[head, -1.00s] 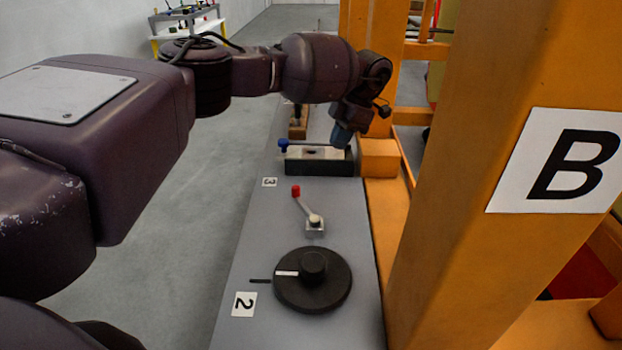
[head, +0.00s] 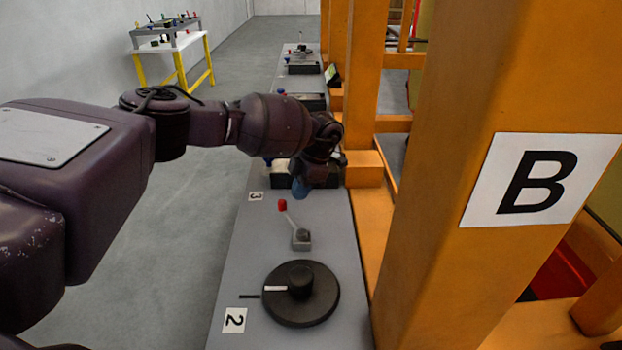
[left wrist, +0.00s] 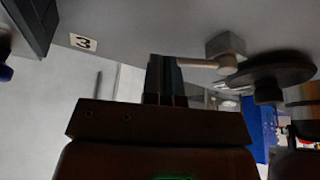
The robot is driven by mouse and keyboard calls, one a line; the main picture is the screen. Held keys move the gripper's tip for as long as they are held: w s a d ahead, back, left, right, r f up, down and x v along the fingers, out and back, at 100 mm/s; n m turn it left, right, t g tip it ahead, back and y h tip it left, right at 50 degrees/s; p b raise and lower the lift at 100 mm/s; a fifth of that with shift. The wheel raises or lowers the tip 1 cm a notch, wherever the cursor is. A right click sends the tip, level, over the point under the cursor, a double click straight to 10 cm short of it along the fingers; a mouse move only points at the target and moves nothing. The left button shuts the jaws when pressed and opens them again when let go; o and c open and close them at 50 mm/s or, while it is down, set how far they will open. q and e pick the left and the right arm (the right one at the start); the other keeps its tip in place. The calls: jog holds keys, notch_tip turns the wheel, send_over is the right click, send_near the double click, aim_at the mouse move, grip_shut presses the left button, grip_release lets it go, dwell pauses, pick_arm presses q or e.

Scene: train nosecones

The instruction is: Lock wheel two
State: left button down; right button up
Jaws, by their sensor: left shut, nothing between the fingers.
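Wheel two is a black disc with a raised hub (head: 301,294), lying flat on the grey bench. Its white stripe lines up with a black line beside the "2" label (head: 234,320). Just beyond it stands a small lever with a red knob (head: 283,205) and a grey block base (head: 301,240), its rod leaning up and left. My left gripper (head: 303,190) is shut and empty, just beyond the lever. In the left wrist view the fingers (left wrist: 165,75) are near the rod end (left wrist: 195,63), and the wheel (left wrist: 270,74) is behind. Contact cannot be told. My right gripper is out of view.
An orange frame with a "B" sign (head: 540,182) stands along the right side of the bench. Station "3" (head: 256,197) lies beyond the lever, partly hidden by my arm. A white table with yellow legs (head: 175,50) stands far left. The floor at left is clear.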

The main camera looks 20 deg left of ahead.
pick_arm(q)
jog(key=shift+s+a+r, duration=0.1)
jog(key=shift+s+a, duration=0.4)
jog(key=shift+s, duration=0.15)
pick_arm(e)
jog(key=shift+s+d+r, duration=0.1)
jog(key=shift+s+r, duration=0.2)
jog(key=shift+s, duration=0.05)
pick_arm(q)
jog(key=shift+a, duration=0.1)
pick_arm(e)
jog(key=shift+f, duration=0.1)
